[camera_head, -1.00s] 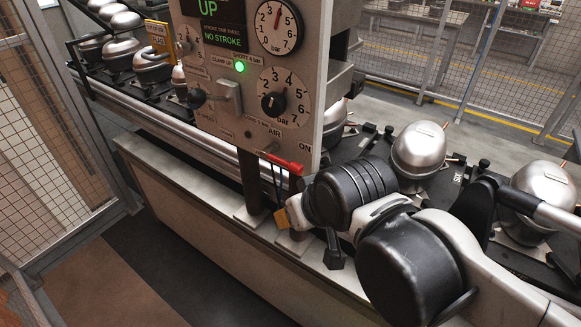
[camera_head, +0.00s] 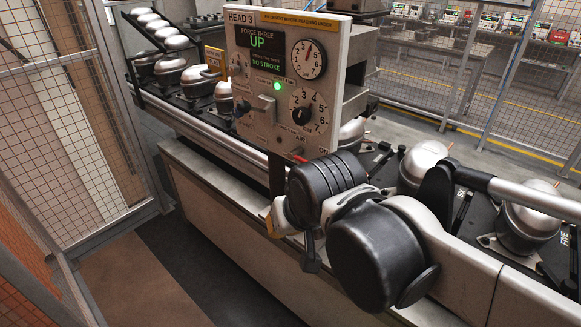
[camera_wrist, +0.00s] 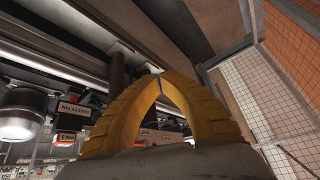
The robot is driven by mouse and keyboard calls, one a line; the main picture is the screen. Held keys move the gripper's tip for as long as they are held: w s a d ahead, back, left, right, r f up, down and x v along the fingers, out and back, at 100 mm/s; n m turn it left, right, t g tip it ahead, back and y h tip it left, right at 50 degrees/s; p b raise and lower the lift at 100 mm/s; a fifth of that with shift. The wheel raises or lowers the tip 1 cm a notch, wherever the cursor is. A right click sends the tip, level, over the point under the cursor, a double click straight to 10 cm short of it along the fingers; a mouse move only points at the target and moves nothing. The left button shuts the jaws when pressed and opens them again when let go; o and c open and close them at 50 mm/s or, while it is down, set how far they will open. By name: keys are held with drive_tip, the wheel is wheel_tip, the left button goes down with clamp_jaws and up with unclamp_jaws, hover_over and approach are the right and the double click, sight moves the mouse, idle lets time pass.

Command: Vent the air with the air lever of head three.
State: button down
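The head three panel (camera_head: 285,75) faces me in the head view, with a green lamp lit and a display reading UP and NO STROKE. A short red part of the air lever (camera_head: 300,158) shows at the panel's bottom edge, by the AIR label; my arm hides the rest. My gripper (camera_head: 271,222) is below and left of the lever, mostly hidden by my wrist. In the wrist view, its yellow fingers (camera_wrist: 159,76) meet at the tips in an arch with nothing between them. The lever cannot be made out there.
A grey knob lever (camera_head: 262,106) and two gauges are on the panel. Silver compressors (camera_head: 424,161) stand on black pallets along the conveyor on both sides of the panel. Mesh fencing (camera_head: 62,130) stands at left. The floor (camera_head: 180,262) in front of the conveyor is clear.

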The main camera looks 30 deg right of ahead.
drive_tip(key=w+d+r+m+g+p, duration=0.1)
drive_tip(key=w+d+r+m+p, duration=0.2)
drive_tip(key=r+p, duration=0.3)
drive_tip(key=w+d+r+m+g+h+p, duration=0.1)
drive_tip(key=w+d+r+m+g+p, duration=0.1)
drive_tip(key=r+m+p, duration=0.3)
drive_tip(key=w+d+r+m+g+h+p, duration=0.1)
drive_tip(key=w+d+r+m+g+p, duration=0.1)
drive_tip(key=r+p, duration=0.7)
drive_tip(key=w+d+m, duration=0.1)
drive_tip(key=w+d, duration=0.1)
drive_tip(key=shift+d+m, duration=0.3)
drive_tip(key=shift+m, duration=0.1)
drive_tip(key=b+x, duration=0.3)
drive_tip(key=x, duration=1.1)
drive_tip(key=shift+s+d+r, duration=0.1)
drive_tip(key=shift+s+d, duration=0.05)
drive_tip(key=shift+s, duration=0.05)
